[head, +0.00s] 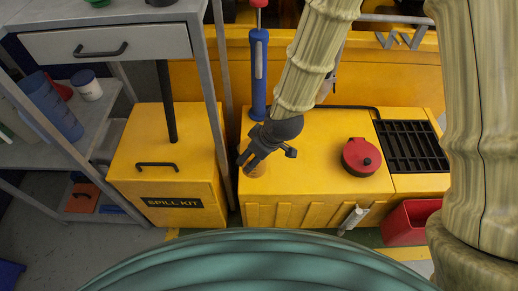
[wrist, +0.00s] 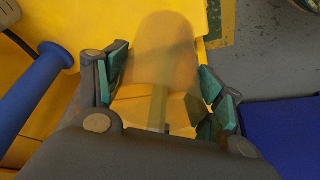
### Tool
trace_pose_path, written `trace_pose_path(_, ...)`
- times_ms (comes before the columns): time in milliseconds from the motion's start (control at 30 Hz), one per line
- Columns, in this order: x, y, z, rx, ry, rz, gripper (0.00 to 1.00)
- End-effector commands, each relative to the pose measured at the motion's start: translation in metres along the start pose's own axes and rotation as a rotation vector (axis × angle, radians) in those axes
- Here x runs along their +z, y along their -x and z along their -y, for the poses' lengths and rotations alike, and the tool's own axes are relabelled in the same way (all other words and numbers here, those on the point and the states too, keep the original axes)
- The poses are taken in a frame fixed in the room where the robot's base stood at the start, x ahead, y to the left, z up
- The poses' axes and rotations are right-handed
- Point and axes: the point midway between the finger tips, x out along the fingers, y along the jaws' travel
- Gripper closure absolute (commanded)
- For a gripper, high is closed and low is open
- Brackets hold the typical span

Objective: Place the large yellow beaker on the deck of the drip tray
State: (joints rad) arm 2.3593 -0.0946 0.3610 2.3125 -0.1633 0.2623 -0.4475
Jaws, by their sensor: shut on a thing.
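A see-through yellow beaker (wrist: 158,65) fills the space between my finger pads in the wrist view. In the head view only a small amber part of it (head: 256,170) shows below my fingers; the rest is hidden or blends with the yellow behind. My gripper (head: 251,160) is shut on it, and the pads (wrist: 163,88) sit on both its sides. They are over the left front part of a yellow unit's flat top (head: 310,135). A black slatted grate (head: 411,146) is at that unit's right. I cannot tell whether the beaker touches the surface.
A red round can (head: 361,157) stands on the yellow top, right of my gripper. A blue upright cylinder (head: 258,75) stands behind it. The yellow spill kit box (head: 165,150) is to the left. A red bin (head: 408,222) is at lower right.

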Motion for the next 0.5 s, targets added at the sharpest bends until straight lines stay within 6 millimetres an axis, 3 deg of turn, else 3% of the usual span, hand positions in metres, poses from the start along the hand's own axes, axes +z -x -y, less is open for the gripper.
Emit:
trace_pose_path(33, 0.002, -0.008, 0.002, -0.004, 0.012, -0.001, 0.56)
trace_pose_path(267, -0.002, -0.015, 0.001, -0.011, 0.034, -0.003, 0.56)
trace_pose_path(500, -0.020, -0.028, -0.037, -0.010, 0.033, -0.004, 0.56)
